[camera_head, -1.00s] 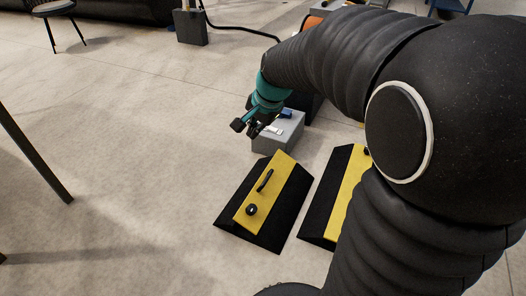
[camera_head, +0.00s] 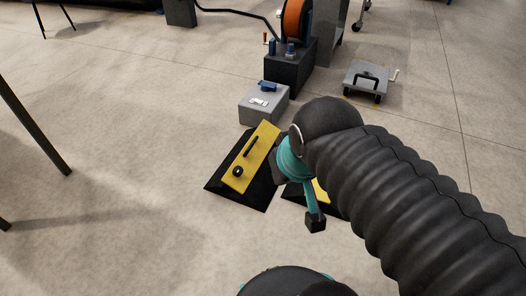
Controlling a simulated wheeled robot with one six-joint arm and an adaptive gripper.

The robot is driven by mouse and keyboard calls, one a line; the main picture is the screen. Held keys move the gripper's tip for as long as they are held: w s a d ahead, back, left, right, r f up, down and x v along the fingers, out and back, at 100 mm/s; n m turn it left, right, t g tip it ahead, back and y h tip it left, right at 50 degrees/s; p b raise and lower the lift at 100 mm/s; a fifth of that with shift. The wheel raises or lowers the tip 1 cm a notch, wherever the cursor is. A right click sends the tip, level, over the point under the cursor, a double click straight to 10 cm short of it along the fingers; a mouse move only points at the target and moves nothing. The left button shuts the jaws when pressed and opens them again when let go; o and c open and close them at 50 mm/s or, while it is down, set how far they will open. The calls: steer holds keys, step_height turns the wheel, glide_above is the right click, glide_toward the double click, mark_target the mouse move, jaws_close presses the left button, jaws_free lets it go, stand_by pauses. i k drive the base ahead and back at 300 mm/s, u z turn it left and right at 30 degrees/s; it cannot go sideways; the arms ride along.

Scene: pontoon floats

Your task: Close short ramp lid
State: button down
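A black ramp (camera_head: 222,182) with a yellow lid (camera_head: 251,158) lies on the floor near the middle of the view. The lid bears a black bar handle (camera_head: 251,147) and a round black knob (camera_head: 238,171). I cannot tell whether this lid lies flush or is slightly raised. A second ramp with a yellow lid (camera_head: 320,191) lies just to the right, mostly hidden behind my arm. My gripper (camera_head: 315,222) hangs in front of the second ramp in the picture, right of the first lid. Only one teal and black part of it shows clearly, and no held object is visible.
A grey box (camera_head: 262,109) with a blue item on top stands behind the first ramp. Behind it are a black block (camera_head: 287,73) with an orange reel (camera_head: 296,18), and a low grey unit (camera_head: 365,79) with a black handle.

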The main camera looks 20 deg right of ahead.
mark_target(251, 158)
steer(key=u, duration=0.1)
steer(key=k, duration=0.65)
steer(key=z, duration=0.75)
steer(key=i, duration=1.45)
steer(key=u, duration=0.7)
